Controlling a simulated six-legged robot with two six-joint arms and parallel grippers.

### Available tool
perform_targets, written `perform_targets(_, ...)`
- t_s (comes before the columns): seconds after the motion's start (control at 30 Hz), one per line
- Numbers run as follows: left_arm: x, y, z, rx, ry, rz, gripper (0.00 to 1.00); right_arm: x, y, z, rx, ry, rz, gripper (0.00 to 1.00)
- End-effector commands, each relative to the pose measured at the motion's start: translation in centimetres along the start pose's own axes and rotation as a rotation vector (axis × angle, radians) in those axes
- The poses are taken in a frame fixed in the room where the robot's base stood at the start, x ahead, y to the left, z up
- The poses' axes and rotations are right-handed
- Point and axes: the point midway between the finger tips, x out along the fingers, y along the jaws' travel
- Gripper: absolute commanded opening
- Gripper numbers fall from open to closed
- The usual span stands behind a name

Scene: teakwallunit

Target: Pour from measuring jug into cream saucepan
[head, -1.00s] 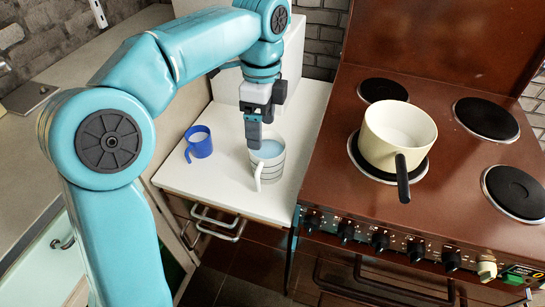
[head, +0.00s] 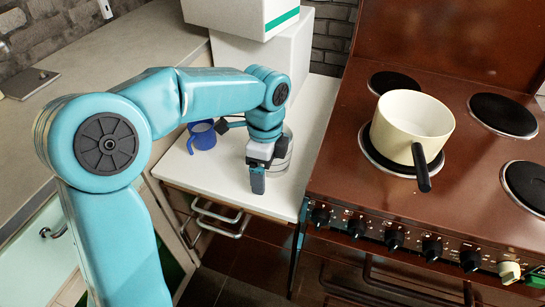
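The measuring jug (head: 284,160), clear with dark bands, stands on the white worktop. My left forearm and gripper hide most of it, including its handle. My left gripper (head: 257,184) points down at the jug's near side, around where the handle was seen. Its fingers overlap in this view, so I cannot tell whether they are open or shut, or touching the jug. The cream saucepan (head: 402,148) stands upright on the front left hotplate of the brown cooker, its black handle towards me. My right gripper is not in view.
White boxes (head: 240,22) are stacked at the back. The brown cooker (head: 346,180) adjoins the worktop, with several hotplates and front knobs.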

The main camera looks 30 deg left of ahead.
Motion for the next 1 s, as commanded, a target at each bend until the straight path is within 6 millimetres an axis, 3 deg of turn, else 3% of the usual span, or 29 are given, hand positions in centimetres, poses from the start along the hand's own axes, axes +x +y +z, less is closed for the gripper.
perform_targets(0.27,0.3,-0.1,0.0,0.000,0.001,-0.001,0.77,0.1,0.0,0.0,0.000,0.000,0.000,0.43)
perform_targets(0.5,0.3,0.0,0.0,0.000,0.000,0.001,0.00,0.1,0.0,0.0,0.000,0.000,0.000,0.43)
perform_targets(0.87,0.4,0.2,0.0,0.001,-0.001,0.011,0.00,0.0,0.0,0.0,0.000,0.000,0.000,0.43)
perform_targets(1.0,-0.6,0.2,0.0,0.001,-0.001,0.010,0.00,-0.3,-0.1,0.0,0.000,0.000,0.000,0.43)
